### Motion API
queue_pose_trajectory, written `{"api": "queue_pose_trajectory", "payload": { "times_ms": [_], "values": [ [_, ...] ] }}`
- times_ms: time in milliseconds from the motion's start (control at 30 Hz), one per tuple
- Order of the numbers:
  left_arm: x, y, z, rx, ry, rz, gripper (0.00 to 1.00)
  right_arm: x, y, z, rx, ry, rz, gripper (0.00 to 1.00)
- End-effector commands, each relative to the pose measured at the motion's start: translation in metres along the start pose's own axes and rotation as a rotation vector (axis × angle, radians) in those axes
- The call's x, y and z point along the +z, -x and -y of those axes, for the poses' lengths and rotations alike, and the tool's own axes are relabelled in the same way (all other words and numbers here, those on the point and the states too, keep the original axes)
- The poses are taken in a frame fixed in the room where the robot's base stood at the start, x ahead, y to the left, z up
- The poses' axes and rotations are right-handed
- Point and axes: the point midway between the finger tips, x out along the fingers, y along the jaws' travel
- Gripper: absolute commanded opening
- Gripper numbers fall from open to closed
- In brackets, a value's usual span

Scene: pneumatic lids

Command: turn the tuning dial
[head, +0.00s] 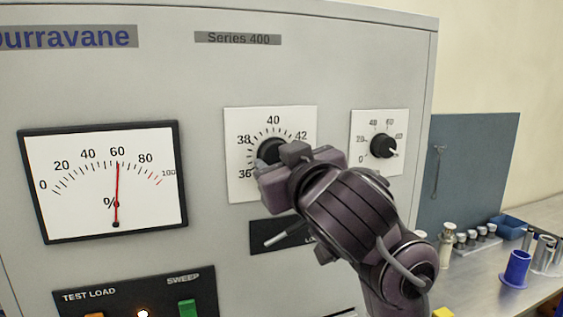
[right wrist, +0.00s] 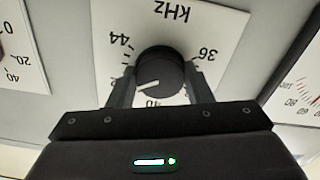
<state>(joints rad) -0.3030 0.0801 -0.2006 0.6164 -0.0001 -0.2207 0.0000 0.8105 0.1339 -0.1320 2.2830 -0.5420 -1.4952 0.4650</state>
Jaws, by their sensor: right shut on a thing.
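The tuning dial (right wrist: 160,74) is a black round knob on a white kHz scale plate (head: 240,120) on the grey cabinet front. My right gripper (right wrist: 160,88) is shut on the dial, with one finger on each side of it. In the right wrist view the dial's white pointer mark lies between the 40 and 44 marks. In the head view my right gripper (head: 272,165) covers the lower right of the scale and much of the dial (head: 270,148). The percent meter (head: 150,215) shows its red needle near 60. My left gripper is not in view.
A smaller black knob (head: 384,146) sits on its own plate to the right. A lock lever (head: 277,240) is just below the dial. An orange button (head: 94,315) and a green switch (head: 187,308) are lower left. A bench with a blue cup (head: 516,268) stands at right.

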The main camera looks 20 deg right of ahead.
Motion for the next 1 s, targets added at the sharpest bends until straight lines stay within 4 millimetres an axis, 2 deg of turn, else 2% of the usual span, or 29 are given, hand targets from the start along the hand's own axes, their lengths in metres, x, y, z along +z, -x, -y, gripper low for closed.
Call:
{"api": "queue_pose_trajectory", "payload": {
  "times_ms": [133, 433, 733, 767, 900, 1000],
  "values": [
    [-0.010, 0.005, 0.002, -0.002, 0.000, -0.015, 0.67, -0.001, -0.001, -0.001, 0.001, 0.031, 0.003, 0.23],
    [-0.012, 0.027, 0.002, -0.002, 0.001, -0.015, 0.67, -0.001, -0.001, -0.002, 0.001, 0.327, 0.005, 0.23],
    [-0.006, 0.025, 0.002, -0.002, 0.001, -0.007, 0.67, 0.000, -0.001, -0.002, 0.000, 0.349, 0.002, 0.23],
    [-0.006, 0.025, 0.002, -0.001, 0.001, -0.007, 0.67, 0.000, -0.001, -0.002, 0.000, 0.349, 0.002, 0.47],
    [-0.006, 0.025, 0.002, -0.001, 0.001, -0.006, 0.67, 0.000, -0.001, -0.002, 0.000, 0.348, 0.002, 0.65],
    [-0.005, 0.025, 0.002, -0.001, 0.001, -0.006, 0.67, 0.000, -0.001, -0.002, 0.000, 0.348, 0.001, 0.67]
  ]
}}
